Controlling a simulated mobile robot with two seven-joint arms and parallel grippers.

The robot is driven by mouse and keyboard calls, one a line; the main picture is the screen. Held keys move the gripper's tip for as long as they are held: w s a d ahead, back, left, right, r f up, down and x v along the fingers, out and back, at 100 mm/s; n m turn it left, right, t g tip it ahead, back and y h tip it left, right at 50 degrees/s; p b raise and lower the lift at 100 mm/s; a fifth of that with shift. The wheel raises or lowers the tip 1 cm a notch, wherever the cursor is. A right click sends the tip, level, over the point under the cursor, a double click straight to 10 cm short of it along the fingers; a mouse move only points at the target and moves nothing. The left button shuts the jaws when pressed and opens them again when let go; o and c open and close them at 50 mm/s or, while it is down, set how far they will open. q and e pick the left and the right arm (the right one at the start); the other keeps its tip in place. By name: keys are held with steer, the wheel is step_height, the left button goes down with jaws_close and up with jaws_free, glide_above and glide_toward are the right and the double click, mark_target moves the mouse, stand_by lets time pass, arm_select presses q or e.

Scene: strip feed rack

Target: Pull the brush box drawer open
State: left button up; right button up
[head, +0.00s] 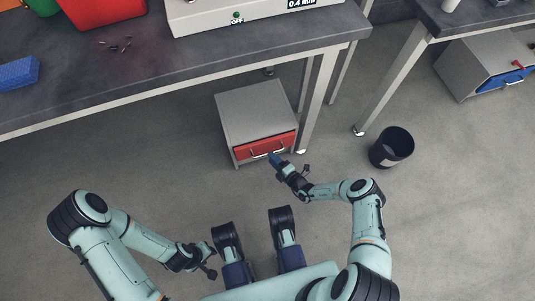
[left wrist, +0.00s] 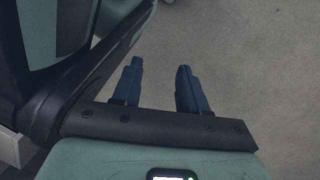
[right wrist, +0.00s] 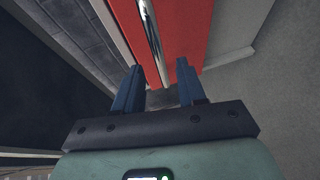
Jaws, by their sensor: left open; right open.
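A small grey cabinet (head: 252,108) stands on the floor under the workbench. Its red drawer (head: 265,145) faces me and looks shut, with a pale bar handle (head: 267,154) across the front. My right gripper (head: 274,158) is open and empty close in front of that handle. In the right wrist view the red front (right wrist: 185,35) fills the top, and the handle (right wrist: 151,35) lines up between the two blue fingertips (right wrist: 157,74); I cannot tell whether they reach around it. My left gripper (head: 210,258) is open and empty, low and away from the cabinet.
A second grey cabinet with a blue drawer (head: 506,82) stands under the right table. A dark bin (head: 391,147) is on the floor right of my right arm. Bench legs (head: 319,100) stand just right of the red-drawer cabinet. The floor in front of the cabinet is clear.

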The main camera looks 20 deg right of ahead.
arm_select(q)
steer(key=shift+s+a+f+g+b, duration=0.1)
steer(key=shift+s+f+g+b, duration=0.15)
steer(key=shift+s, duration=0.35)
steer(key=shift+s+a+f+g+b, duration=0.1)
steer(key=shift+s+f+g+b, duration=0.15)
steer(key=shift+s, duration=0.3)
steer(key=shift+s+f+g+b, duration=0.15)
steer(key=shift+s+f, duration=0.15)
steer(key=shift+s, duration=0.3)
arm_select(e)
steer(key=shift+x, duration=2.25)
steer(key=shift+c, duration=0.3)
